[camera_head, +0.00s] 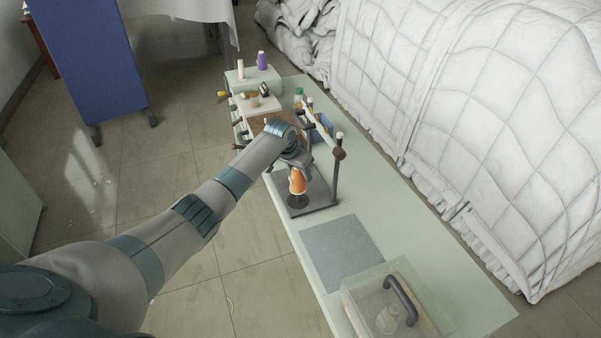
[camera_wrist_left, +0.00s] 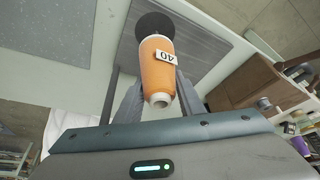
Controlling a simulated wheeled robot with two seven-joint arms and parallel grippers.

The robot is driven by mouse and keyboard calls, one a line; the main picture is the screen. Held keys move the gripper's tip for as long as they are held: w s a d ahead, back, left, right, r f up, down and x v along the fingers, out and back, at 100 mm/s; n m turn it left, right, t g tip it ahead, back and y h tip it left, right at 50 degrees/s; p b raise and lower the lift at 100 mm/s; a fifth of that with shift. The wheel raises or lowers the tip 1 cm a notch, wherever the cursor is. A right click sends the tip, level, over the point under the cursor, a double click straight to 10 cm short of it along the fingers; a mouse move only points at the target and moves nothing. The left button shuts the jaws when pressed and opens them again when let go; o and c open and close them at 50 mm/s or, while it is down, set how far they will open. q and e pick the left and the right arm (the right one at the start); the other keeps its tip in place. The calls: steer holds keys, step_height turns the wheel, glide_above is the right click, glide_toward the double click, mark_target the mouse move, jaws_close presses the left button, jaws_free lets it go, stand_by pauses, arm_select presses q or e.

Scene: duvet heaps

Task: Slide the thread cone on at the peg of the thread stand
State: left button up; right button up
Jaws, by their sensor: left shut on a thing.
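The orange thread cone (camera_head: 298,184) is upright over the dark round disc (camera_head: 297,203) of the thread stand (camera_head: 323,201). In the left wrist view the cone (camera_wrist_left: 157,68) has a white label reading 40, and a pale core end faces the camera. The black disc (camera_wrist_left: 154,20) shows beyond it. My left gripper (camera_head: 297,168) is shut on the cone, with a finger on each side (camera_wrist_left: 156,82). The peg is hidden by the cone and gripper. I cannot tell whether the cone touches the disc. My right gripper is not in view.
The stand's dark post (camera_head: 335,180) rises just right of the gripper, with a bar at its top. A grey mat (camera_head: 343,250) and a clear box (camera_head: 385,305) lie nearer on the table (camera_head: 440,270). White and purple cones (camera_head: 262,60) stand at the back. A white duvet (camera_head: 480,100) heaps right.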

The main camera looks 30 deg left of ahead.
mark_target(299, 183)
arm_select(q)
steer(key=shift+p, duration=0.75)
stand_by(1.3)
steer(key=shift+f+b, duration=1.8)
steer(key=shift+f, duration=1.2)
stand_by(0.4)
steer(key=o, duration=1.2)
steer(key=shift+v, duration=0.85)
steer(key=b+v, duration=0.3)
steer(key=v, duration=1.2)
steer(key=shift+s+r, duration=0.15)
steer(key=shift+r, duration=0.2)
